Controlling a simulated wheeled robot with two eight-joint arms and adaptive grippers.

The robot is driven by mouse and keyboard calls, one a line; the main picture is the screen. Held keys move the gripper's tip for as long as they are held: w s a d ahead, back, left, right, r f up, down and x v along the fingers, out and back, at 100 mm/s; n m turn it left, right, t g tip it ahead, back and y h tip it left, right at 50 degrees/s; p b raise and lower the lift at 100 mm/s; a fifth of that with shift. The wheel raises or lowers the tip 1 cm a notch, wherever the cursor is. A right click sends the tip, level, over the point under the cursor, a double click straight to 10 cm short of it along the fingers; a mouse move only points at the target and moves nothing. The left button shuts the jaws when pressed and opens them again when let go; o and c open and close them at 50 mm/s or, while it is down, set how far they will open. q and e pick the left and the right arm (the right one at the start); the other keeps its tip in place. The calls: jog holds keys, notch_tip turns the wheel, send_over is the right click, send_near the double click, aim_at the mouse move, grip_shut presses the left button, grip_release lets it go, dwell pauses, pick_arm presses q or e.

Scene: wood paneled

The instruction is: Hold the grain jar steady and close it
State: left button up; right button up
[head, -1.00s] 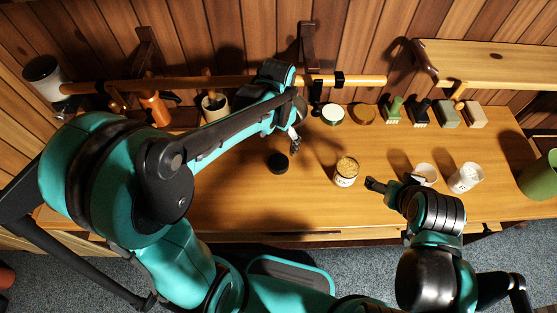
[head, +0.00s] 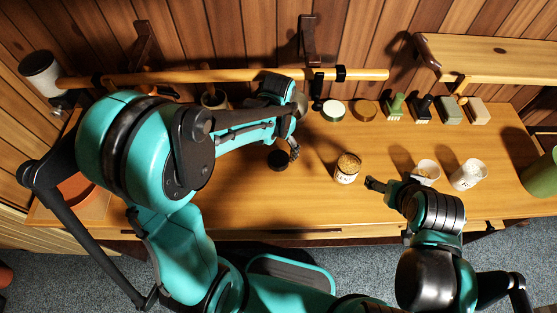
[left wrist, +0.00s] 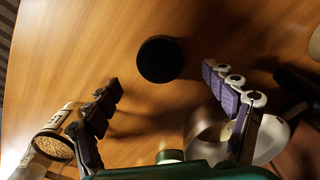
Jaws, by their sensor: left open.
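The grain jar (head: 347,172) stands upright and open on the wooden table, with tan grain at its mouth. It also shows in the left wrist view (left wrist: 54,146) at the lower left. A round black lid (head: 278,161) lies on the table left of the jar, apart from it. My left gripper (head: 293,151) is open just above and beside the lid. In the left wrist view the lid (left wrist: 160,59) shows beyond the gap between the spread, empty fingers (left wrist: 165,97). My right gripper (head: 377,186) is low at the jar's right, apart from it; its jaws are partly hidden.
White cups (head: 467,175) stand right of the jar. A wooden rail (head: 220,77) runs above the back edge. A green vessel (head: 541,174) stands at the far right.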

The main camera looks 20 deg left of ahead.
aim_at(278, 159)
pick_arm(q)
notch_tip(278, 159, down, 6)
jog(key=shift+b, duration=1)
jog(key=c, duration=1)
jog(key=shift+r, duration=0.1)
